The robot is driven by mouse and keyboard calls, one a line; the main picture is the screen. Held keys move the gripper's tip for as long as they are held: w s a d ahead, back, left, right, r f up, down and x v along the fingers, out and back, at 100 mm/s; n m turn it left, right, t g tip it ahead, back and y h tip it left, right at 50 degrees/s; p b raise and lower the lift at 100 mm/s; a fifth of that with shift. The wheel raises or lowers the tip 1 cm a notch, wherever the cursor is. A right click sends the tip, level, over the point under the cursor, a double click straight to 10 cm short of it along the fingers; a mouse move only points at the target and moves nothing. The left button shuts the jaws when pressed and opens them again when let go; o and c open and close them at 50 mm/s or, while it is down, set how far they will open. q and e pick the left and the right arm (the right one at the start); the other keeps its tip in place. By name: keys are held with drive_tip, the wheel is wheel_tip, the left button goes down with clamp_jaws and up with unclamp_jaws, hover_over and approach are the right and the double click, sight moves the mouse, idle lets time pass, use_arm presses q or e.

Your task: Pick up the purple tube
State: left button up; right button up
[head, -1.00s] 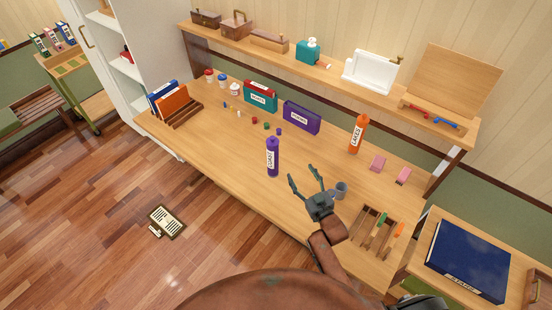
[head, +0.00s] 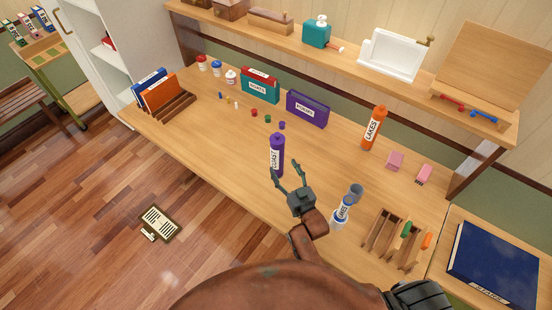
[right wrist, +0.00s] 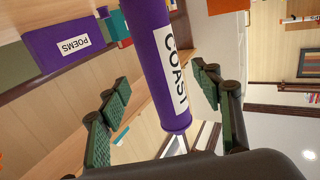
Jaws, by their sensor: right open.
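The purple tube (head: 277,152), labelled COAST, stands upright near the front edge of the wooden desk (head: 215,150). My right gripper (head: 287,170) is open, with its fingers at the near side of the tube's lower part in the head view. In the right wrist view the tube (right wrist: 165,60) shows large between the spread green-padded fingers (right wrist: 155,97). Gaps show on both sides of it, so the fingers do not grip it. My left gripper is not in view.
An orange tube (head: 374,128) stands farther back. A purple POEMS box (head: 307,107) and small coloured pieces (head: 267,118) lie behind the purple tube.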

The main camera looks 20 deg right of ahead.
sight(280, 161)
drive_tip(key=w, duration=0.2)
drive_tip(key=shift+w+r, duration=0.15)
drive_tip(key=shift+w, duration=0.15)
drive_tip(key=shift+w+a, duration=0.25)
drive_tip(key=shift+w, duration=0.9)
drive_tip(key=shift+w+a, duration=0.2)
drive_tip(key=shift+w, duration=0.95)
drive_tip(key=shift+c, duration=0.4)
drive_tip(key=c, duration=1.2)
